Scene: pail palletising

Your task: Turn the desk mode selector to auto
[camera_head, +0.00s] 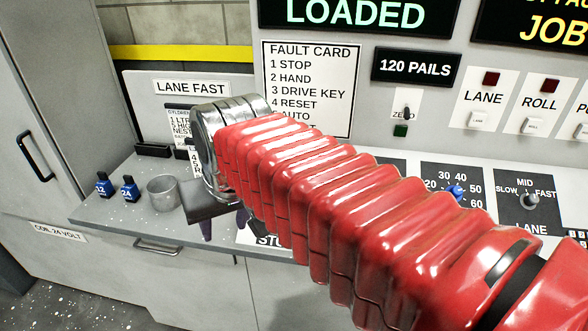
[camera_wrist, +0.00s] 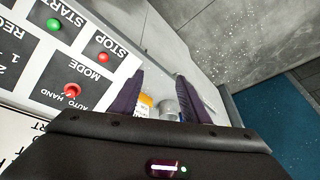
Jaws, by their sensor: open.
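The mode selector (camera_wrist: 72,91) is a red knob on a white-edged dark plate marked MODE, AUTO and HAND, at the left of the wrist view. I cannot tell which mark it points to. In the head view it does not show; my red-sleeved arm covers that part of the desk. My gripper (camera_wrist: 158,76) is open, with two dark purple fingers apart and nothing held. The selector lies to the left of the fingers, apart from them. In the head view the fingers (camera_head: 225,226) point down over the desk's front part, partly hidden by the wrist.
A red STOP button (camera_wrist: 104,57) and green START button (camera_wrist: 54,25) sit beside the selector. A grey cup (camera_head: 164,191) and two blue bottles (camera_head: 130,188) stand on the desk's left. A blue knob (camera_head: 456,193) and a lane speed knob (camera_head: 530,201) are right of my arm.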

